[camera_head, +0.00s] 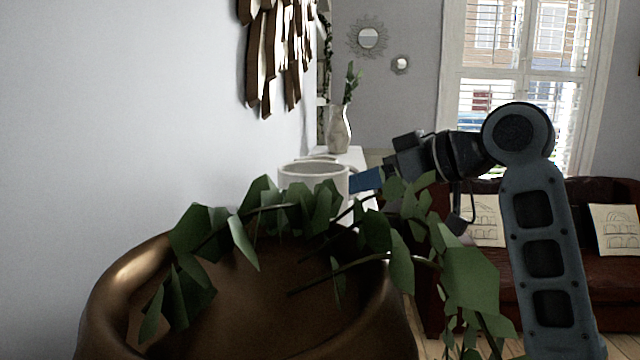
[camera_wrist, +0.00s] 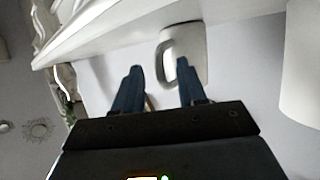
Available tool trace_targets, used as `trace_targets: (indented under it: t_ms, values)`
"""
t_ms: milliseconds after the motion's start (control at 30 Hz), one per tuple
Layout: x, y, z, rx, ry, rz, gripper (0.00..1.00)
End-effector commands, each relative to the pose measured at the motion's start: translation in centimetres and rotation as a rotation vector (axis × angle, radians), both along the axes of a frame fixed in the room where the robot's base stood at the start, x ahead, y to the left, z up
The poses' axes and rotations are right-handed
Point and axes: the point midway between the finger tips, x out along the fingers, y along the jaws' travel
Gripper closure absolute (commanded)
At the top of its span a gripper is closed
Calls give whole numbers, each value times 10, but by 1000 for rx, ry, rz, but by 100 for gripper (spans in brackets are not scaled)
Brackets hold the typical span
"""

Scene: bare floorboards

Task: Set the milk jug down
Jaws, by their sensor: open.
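A white mantel (camera_head: 350,155) runs along the left wall, with a white vase (camera_head: 339,130) of greenery further back. A large bronze pot (camera_head: 125,280) with leafy stems (camera_head: 465,285) fills the foreground. A brown sofa (camera_head: 600,250) stands behind my arm.

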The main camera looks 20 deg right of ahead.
Motion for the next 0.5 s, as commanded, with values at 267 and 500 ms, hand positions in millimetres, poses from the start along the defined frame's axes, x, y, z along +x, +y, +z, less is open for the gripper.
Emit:
trace_targets:
  t_ms: [267,500]
  values:
    - [0,0,0,0,0,0,74]
    - [0,0,0,1,-1,0,96]
